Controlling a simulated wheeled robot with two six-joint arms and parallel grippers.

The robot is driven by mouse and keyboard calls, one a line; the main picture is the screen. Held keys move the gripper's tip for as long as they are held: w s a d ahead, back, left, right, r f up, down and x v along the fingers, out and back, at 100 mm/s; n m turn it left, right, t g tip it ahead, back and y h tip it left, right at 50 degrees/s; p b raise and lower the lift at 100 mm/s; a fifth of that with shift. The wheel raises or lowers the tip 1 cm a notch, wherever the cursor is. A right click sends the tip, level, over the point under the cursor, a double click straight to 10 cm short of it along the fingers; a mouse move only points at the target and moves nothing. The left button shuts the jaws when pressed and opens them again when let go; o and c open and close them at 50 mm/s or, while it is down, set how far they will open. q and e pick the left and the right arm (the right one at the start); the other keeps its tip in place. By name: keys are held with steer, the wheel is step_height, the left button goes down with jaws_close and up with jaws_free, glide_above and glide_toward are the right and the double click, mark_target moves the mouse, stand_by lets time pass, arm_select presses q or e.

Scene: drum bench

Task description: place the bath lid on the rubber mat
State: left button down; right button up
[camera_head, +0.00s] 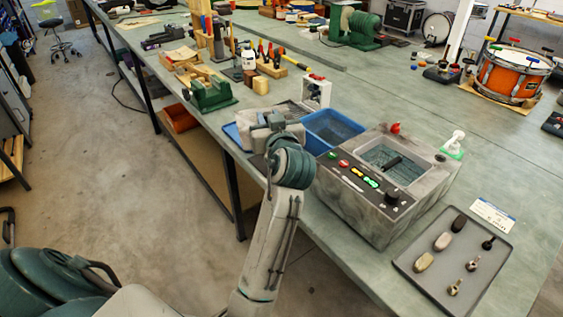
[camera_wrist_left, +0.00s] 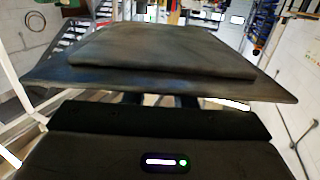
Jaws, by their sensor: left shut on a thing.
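My left gripper (camera_head: 262,128) reaches over the bench's near edge, left of the blue bin. It is shut on the bath lid, a flat dark plate with a raised middle, which fills the upper part of the left wrist view (camera_wrist_left: 160,55). In the head view a pale grey slab at the gripper looks like the lid (camera_head: 246,118), partly covered by the gripper. The flat blue edge (camera_head: 231,134) and a dark strip show under it; I cannot tell which is the rubber mat. The bath (camera_head: 367,205) stands open to the right. My right gripper is not in view.
The blue bin (camera_head: 333,130) and a white frame (camera_head: 316,92) stand close to the right of the gripper. A green vice-like tool (camera_head: 212,95) stands to the left. A grey tray (camera_head: 455,262) with small parts lies at the front right.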

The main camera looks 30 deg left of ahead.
arm_select(q)
step_height(320, 180, down, 11)
steer(key=shift+r, duration=0.2)
steer(key=shift+s+f, duration=0.1)
steer(key=shift+f, duration=0.5)
step_height(320, 180, down, 4)
steer(key=shift+r+p, duration=0.1)
steer(key=shift+p, duration=0.2)
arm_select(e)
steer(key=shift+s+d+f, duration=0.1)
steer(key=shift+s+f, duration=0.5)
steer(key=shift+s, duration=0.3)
arm_select(q)
steer(key=c, duration=1.2)
jaws_free()
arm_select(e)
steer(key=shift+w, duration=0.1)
